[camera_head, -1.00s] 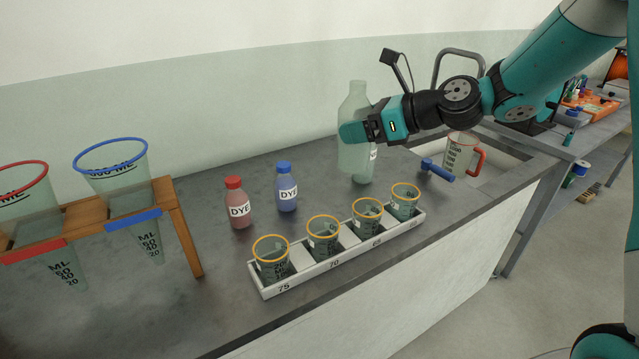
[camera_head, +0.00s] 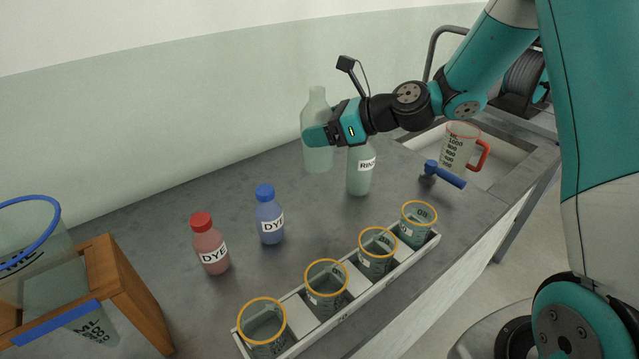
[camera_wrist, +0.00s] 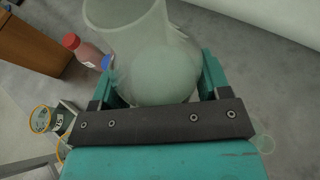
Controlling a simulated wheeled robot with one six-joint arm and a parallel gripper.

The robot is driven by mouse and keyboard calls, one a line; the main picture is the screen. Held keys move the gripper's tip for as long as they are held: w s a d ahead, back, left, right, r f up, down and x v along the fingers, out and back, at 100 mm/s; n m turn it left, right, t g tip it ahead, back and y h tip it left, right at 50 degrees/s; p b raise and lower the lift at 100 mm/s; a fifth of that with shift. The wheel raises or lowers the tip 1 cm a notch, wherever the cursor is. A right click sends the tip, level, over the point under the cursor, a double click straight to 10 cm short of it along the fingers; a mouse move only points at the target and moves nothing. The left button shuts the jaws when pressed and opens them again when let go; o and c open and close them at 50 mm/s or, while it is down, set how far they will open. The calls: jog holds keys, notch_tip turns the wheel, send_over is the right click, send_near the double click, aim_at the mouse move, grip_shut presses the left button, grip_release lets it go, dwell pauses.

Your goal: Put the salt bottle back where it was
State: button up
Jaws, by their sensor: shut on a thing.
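My gripper (camera_head: 333,133) is shut on a pale green translucent bottle (camera_head: 317,102), held upright near the back of the bench. No label on it is readable, so I cannot confirm from print that it is the salt bottle. In the wrist view the bottle (camera_wrist: 135,35) sits between the jaws (camera_wrist: 160,90). Its base shows just left of the gripper in the head view, and I cannot tell whether it touches the bench. A similar bottle labelled RINSE (camera_head: 359,178) stands to its right, below my wrist and partly hidden by it.
A red dye bottle (camera_head: 209,246) and a blue dye bottle (camera_head: 269,217) stand left on the bench (camera_head: 190,305). A white rack (camera_head: 385,289) holds several orange-rimmed cups. A wooden stand (camera_head: 130,298) is left.

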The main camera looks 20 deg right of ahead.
notch_tip(320, 180, down, 13)
dwell(0.3)
jog(key=shift+f, duration=0.1)
jog(key=o, duration=0.9)
jog(key=shift+o, duration=0.3)
